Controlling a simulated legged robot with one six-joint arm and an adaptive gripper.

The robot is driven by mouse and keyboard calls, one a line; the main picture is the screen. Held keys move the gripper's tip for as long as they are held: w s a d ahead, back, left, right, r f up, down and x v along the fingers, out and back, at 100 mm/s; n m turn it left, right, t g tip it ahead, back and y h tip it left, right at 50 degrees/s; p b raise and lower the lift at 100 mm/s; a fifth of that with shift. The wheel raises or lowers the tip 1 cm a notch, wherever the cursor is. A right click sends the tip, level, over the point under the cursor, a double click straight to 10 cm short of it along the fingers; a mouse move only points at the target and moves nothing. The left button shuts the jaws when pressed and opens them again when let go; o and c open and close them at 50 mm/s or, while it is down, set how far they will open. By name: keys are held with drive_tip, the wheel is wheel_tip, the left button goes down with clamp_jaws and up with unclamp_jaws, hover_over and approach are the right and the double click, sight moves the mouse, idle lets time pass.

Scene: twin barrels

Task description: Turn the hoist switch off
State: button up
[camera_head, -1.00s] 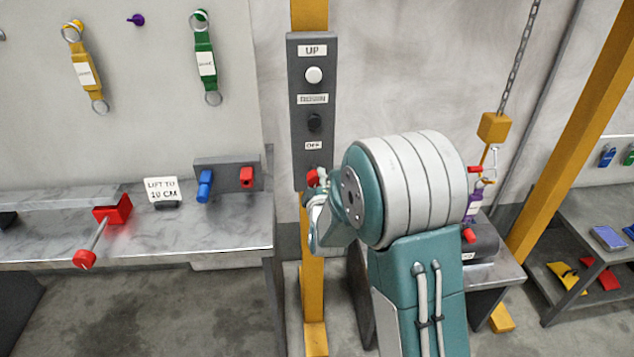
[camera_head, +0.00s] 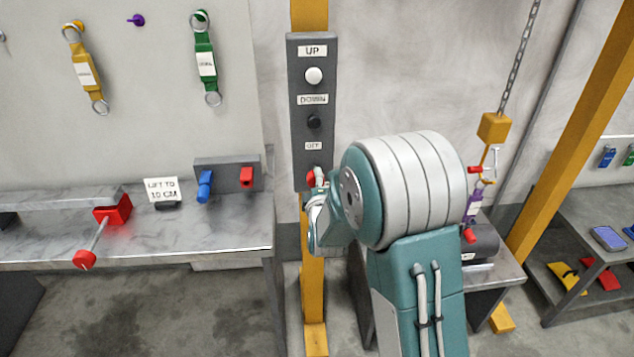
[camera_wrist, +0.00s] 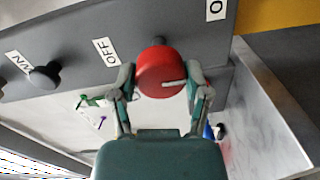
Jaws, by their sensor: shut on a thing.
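The grey hoist control panel (camera_head: 312,130) is on the yellow post, with a white UP button (camera_head: 313,76), a black DOWN button (camera_head: 313,122) and an OFF label below. The red hoist switch (camera_wrist: 160,72) sits beside the OFF label (camera_wrist: 103,51) in the wrist view. A pale line marks the knob's face. My gripper (camera_wrist: 160,85) is shut on the red knob, one finger on each side.
A bench (camera_head: 230,222) at left holds a red vise (camera_head: 113,211), a LIFT TO 10 CM sign (camera_head: 160,189) and a block with blue and red handles. A hoist chain (camera_head: 519,60) and yellow block (camera_head: 493,128) hang at right above a dark cylinder.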

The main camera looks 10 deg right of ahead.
drive_tip(key=shift+a, duration=0.15)
drive_tip(key=o, duration=1.1)
drive_tip(key=shift+a+f, duration=0.1)
drive_tip(key=shift+o, duration=0.2)
drive_tip(key=shift+s, duration=0.15)
drive_tip(key=s+a, duration=0.1)
drive_tip(key=s, duration=1)
drive_tip(key=shift+s+a, duration=0.2)
drive_tip(key=shift+a, duration=0.1)
drive_tip(key=shift+r, duration=0.2)
